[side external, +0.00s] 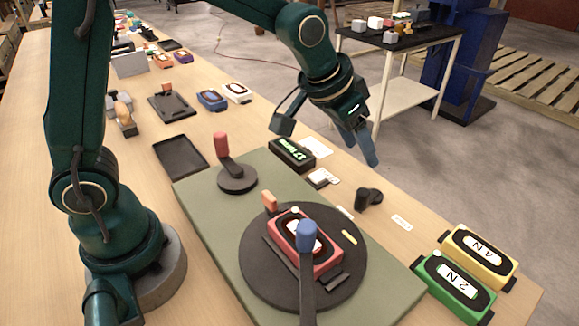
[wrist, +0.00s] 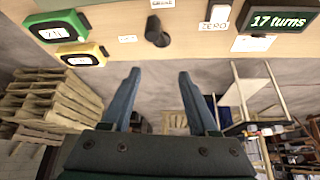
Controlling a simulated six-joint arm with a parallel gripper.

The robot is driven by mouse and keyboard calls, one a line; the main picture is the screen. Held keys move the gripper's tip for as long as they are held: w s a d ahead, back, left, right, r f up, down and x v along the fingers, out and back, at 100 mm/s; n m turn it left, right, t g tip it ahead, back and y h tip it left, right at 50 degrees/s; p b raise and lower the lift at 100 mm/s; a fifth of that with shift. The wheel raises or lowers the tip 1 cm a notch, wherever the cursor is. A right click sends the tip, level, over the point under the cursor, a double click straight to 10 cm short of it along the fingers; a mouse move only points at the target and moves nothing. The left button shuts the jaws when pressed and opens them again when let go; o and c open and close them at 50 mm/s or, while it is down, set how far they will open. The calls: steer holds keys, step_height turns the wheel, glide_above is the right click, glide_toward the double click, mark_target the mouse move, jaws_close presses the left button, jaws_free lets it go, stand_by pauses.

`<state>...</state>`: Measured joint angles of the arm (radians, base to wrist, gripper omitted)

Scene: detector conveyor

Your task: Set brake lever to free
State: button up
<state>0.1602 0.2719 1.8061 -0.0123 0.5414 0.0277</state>
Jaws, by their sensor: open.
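A lever with a red knob (side external: 222,146) stands on a small round black base at the back left of the green board (side external: 205,199). It leans slightly to the left and is likely the brake lever; I see no label on it. A blue-knobbed lever (side external: 307,240) stands at the front of the black turntable (side external: 262,280), which carries a red box (side external: 323,262) with an oval label. My gripper (side external: 371,150) is open and empty, in the air beyond the board's far right edge, well away from both levers. In the wrist view my fingers (wrist: 159,75) are apart with nothing between them.
A black display (side external: 292,154) reads "17 turns" in the wrist view (wrist: 278,20). A small black knob (side external: 368,198), yellow box (side external: 478,255) and green box (side external: 452,289) lie on the right. A black tray (side external: 180,156) sits left. A side table (side external: 405,38) stands behind.

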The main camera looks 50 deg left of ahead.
mark_target(363, 191)
steer(key=shift+m+g, duration=0.3)
steer(key=shift+g, duration=0.6)
steer(key=f, duration=0.2)
steer(key=d+f, duration=0.1)
steer(key=f, duration=0.3)
steer(key=shift+d, duration=0.3)
steer(key=shift+x, duration=2.3)
jaws_close()
